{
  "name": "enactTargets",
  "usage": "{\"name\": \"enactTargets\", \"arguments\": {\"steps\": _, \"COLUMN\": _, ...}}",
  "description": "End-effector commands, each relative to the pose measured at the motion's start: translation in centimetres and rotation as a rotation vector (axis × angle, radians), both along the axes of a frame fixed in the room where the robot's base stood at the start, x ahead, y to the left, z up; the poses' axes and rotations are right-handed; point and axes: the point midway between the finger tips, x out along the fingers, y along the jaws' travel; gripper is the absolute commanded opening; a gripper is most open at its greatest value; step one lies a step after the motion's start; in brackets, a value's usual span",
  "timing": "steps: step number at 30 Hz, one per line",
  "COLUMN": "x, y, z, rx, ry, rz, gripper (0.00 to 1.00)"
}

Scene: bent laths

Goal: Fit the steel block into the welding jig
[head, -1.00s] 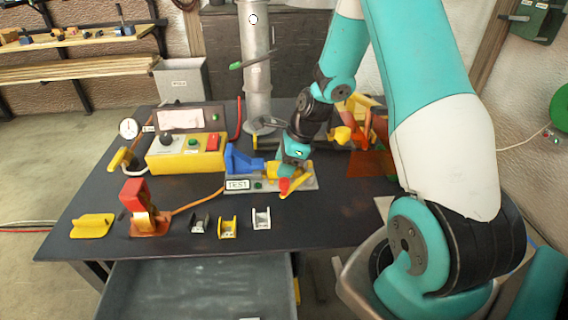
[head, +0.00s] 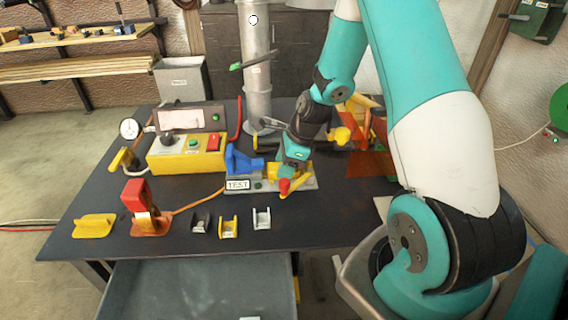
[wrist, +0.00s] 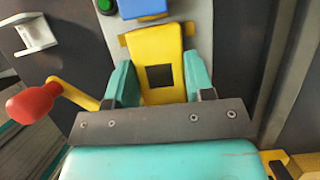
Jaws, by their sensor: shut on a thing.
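My gripper (wrist: 160,82) is shut on a yellow piece (wrist: 158,42) with a dark square opening, one teal finger on each side. In the head view my gripper (head: 285,172) is low over the grey base plate marked TEST (head: 305,184), beside a blue clamp-like part (head: 241,161). The blue part also shows at the top of the wrist view (wrist: 142,7), close to the yellow piece. I cannot tell whether the yellow piece rests on the plate. A red-knobbed yellow lever (head: 284,185) is at the plate's front. I cannot make out a bare steel block or which fixture is the welding jig.
Black (head: 200,223), yellow (head: 228,228) and white (head: 262,218) U-shaped brackets stand in front of the plate. A yellow control box (head: 187,155) and a red-and-orange device (head: 142,208) are left. An orange fixture (head: 372,135) is right. The table's front right is clear.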

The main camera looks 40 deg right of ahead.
Motion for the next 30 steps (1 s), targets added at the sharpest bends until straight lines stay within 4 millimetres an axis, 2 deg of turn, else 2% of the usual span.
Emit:
{"name": "enactTargets", "arguments": {"steps": 11, "x": 0.0, "y": 0.0, "z": 0.0, "rx": -0.001, "ry": -0.001, "rz": 0.001, "gripper": 0.2}}
{"name": "enactTargets", "arguments": {"steps": 12, "x": 0.0, "y": 0.0, "z": 0.0, "rx": -0.001, "ry": -0.001, "rz": 0.001, "gripper": 0.53}}
{"name": "enactTargets", "arguments": {"steps": 15, "x": 0.0, "y": 0.0, "z": 0.0, "rx": -0.001, "ry": -0.001, "rz": 0.001, "gripper": 0.76}}
{"name": "enactTargets", "arguments": {"steps": 16, "x": 0.0, "y": 0.0, "z": 0.0, "rx": -0.001, "ry": -0.001, "rz": 0.0, "gripper": 0.78}}
{"name": "enactTargets", "arguments": {"steps": 25, "x": 0.0, "y": -0.1, "z": 0.2, "rx": -0.001, "ry": -0.002, "rz": -0.001, "gripper": 0.78}}
{"name": "enactTargets", "arguments": {"steps": 30, "x": -0.4, "y": -0.8, "z": 2.2, "rx": -0.002, "ry": -0.005, "rz": -0.002, "gripper": 0.78}}
